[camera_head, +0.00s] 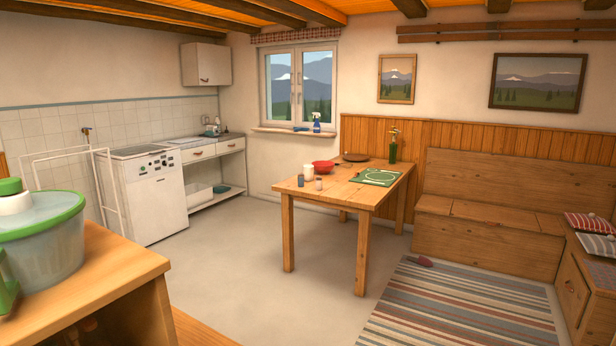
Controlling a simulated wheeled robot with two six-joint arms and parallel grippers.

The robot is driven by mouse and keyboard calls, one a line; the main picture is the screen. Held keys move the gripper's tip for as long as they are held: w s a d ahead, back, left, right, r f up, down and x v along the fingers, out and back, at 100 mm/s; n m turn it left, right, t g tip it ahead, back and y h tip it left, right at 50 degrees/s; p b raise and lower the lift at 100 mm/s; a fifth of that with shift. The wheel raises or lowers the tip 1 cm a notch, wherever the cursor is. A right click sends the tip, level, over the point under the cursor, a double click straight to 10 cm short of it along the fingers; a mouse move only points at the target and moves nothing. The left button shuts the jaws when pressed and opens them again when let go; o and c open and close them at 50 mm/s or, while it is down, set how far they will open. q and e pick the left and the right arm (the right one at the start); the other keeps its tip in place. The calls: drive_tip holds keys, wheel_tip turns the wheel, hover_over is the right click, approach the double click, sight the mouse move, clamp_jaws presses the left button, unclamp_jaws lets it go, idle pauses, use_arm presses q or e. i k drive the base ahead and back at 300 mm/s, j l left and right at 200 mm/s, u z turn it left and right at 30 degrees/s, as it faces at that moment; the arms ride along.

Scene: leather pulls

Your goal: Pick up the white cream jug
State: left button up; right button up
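A small white vessel (308,173) stands upright on the wooden table (340,191), just left of the red bowl (323,167). It may be the white cream jug, but it is too small to make out a handle or spout. A smaller pale cup-like thing (318,184) stands in front of it, and a small blue cup (300,181) stands to its left, near the table's left edge. Neither of my grippers is in view. The table is well away across the room.
A wooden cabinet top with a green-lidded container (42,238) is close at left. Open floor (235,260) lies before the table. A striped rug (455,310) with a small reddish object (425,261) lies at right, before the wooden bench (490,230). A green bottle (393,148) stands on the table's far side.

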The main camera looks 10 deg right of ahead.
sight(308, 171)
drive_tip(key=i+l, duration=1.55)
drive_tip(key=l, duration=0.15)
drive_tip(key=i+l+u, duration=0.1)
drive_tip(key=i+l, duration=0.8)
drive_tip(key=i, duration=0.45)
drive_tip(key=i+l, duration=0.1)
drive_tip(key=i, duration=0.45)
drive_tip(key=i+l+u, duration=0.1)
drive_tip(key=i, duration=0.5)
